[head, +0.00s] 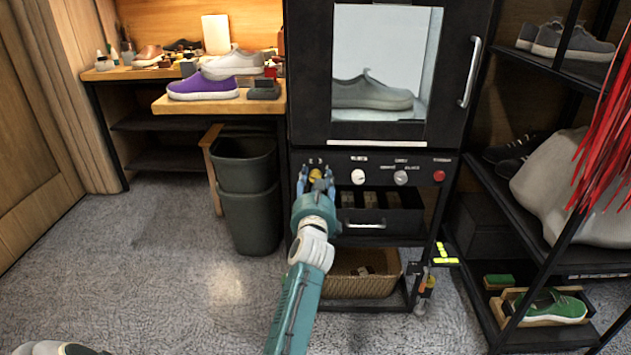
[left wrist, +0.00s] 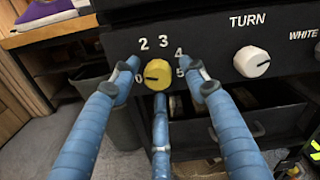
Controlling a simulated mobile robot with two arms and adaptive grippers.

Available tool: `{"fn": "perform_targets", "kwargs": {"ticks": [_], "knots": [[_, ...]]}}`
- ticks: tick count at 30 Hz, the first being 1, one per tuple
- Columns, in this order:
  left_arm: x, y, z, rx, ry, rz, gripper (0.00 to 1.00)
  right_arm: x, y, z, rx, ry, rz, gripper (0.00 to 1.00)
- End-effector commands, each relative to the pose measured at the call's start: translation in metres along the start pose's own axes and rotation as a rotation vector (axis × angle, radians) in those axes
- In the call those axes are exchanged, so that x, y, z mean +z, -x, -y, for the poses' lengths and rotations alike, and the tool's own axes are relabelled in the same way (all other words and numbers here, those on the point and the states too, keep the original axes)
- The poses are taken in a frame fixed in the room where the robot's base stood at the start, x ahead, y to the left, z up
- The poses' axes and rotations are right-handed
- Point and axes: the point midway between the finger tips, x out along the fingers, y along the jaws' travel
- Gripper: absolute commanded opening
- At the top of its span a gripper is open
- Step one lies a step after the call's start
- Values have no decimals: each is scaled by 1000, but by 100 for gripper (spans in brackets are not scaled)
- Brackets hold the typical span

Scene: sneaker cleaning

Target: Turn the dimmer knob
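The yellow dimmer knob (left wrist: 158,74) is on the black panel, in the middle of a dial marked from 0 to 5. A dark line on its face appears to point left, toward the 0. The knob also shows in the head view (head: 316,175), partly hidden by my gripper. My left gripper (left wrist: 160,78) has blue fingers spread open, one on each side of the knob and one below it. It also shows in the head view (head: 316,184), at the left end of the panel. I cannot tell whether any finger touches the knob. My right gripper is not in view.
A white knob (head: 357,176), a grey knob (head: 400,177) and a red button (head: 438,176) sit farther right on the panel. A cabinet (head: 460,20) with a grey shoe inside is above. A dark bin (head: 250,215) stands left. Floor at left is clear.

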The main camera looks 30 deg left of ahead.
Motion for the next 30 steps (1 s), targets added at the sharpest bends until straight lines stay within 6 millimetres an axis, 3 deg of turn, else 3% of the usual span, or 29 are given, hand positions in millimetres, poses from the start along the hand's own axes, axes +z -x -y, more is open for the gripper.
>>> {"fn": "perform_targets", "kwargs": {"ticks": [8,15,21,30], "knots": [[1,9,0,-1,-1,2,44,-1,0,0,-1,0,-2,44],[0,50,0,0,-1,1,44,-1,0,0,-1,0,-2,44],[0,72,0,0,0,0,44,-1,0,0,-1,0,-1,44],[0,75,0,0,0,1,44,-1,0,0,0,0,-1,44]]}}
